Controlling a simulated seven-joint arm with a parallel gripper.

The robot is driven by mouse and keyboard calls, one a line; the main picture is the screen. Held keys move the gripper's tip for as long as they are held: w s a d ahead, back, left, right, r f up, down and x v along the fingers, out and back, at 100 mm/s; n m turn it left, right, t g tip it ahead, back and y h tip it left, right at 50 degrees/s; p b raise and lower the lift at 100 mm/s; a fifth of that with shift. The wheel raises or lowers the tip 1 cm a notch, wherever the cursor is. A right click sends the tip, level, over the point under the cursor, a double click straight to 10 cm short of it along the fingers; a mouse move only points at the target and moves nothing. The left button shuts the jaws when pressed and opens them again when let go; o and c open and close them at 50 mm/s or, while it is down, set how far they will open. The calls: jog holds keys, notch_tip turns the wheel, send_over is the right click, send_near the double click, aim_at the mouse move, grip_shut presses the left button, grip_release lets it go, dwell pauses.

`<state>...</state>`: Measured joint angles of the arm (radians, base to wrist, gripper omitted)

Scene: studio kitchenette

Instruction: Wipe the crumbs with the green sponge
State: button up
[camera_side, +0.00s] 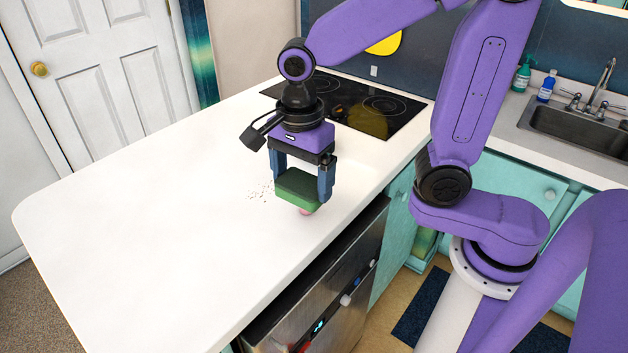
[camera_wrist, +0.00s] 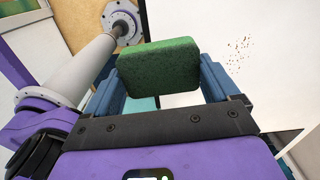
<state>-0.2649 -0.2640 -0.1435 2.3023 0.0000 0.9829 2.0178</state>
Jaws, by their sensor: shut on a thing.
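The green sponge (camera_side: 298,188) is held between the two blue fingers of my gripper (camera_side: 301,180) in the side view. My gripper is shut on it and points down over the white counter near its front edge. The sponge seems to be above the counter; the exact gap is hard to tell. The sponge also shows in the wrist view (camera_wrist: 158,66), between the fingers. The crumbs (camera_side: 262,190) lie scattered on the counter just left of the sponge in the side view. They also show at the upper right in the wrist view (camera_wrist: 237,46).
A small pink thing (camera_side: 305,211) shows just under the sponge, partly hidden by it. A black cooktop (camera_side: 362,107) is set in the counter behind my gripper. The white counter (camera_side: 130,220) is clear to the left. A sink (camera_side: 580,128) is at the far right.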

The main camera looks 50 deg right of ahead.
jog(key=w+d+f, duration=0.2)
jog(key=w+f, duration=0.1)
jog(key=w, duration=0.8)
jog(key=w+d+f, duration=0.3)
jog(key=w, duration=0.8)
jog(key=shift+s+f, duration=0.15)
jog(key=shift+f, duration=1.45)
jog(key=shift+s+f, duration=0.1)
jog(key=shift+f, duration=2.1)
jog(key=shift+s+a+r, duration=0.1)
jog(key=shift+s, duration=3.75)
jog(key=shift+w+d, duration=0.1)
jog(key=shift+d, duration=0.8)
jog(key=shift+w+d, duration=0.2)
jog(key=shift+w+r, duration=0.1)
jog(key=shift+w, duration=3.35)
jog(key=shift+w+d, duration=0.2)
jog(key=shift+d, duration=0.7)
jog(key=shift+s, duration=3.9)
notch_tip(320, 180, up, 8)
